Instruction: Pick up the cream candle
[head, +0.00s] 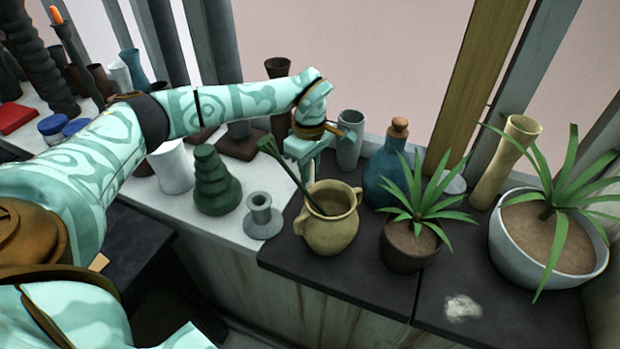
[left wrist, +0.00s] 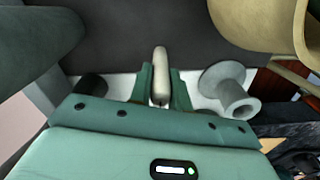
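The cream candle (left wrist: 160,75) shows in the left wrist view as a slim pale stick with a rounded end. It lies between the two fingers of my left gripper (left wrist: 161,85), which appear to press on both its sides. In the head view my left gripper (head: 305,160) points down over the counter, behind the tan two-handled pot. I cannot make out the candle in the head view; the gripper and pot hide that spot. My right gripper is not in view.
The tan pot (head: 332,232) with a stick in it stands just in front of my left gripper. A grey spool-shaped holder (head: 262,222), a green stacked vase (head: 212,185), a blue corked bottle (head: 388,170) and potted plants (head: 410,250) crowd around. The dark counter's front right is mostly clear.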

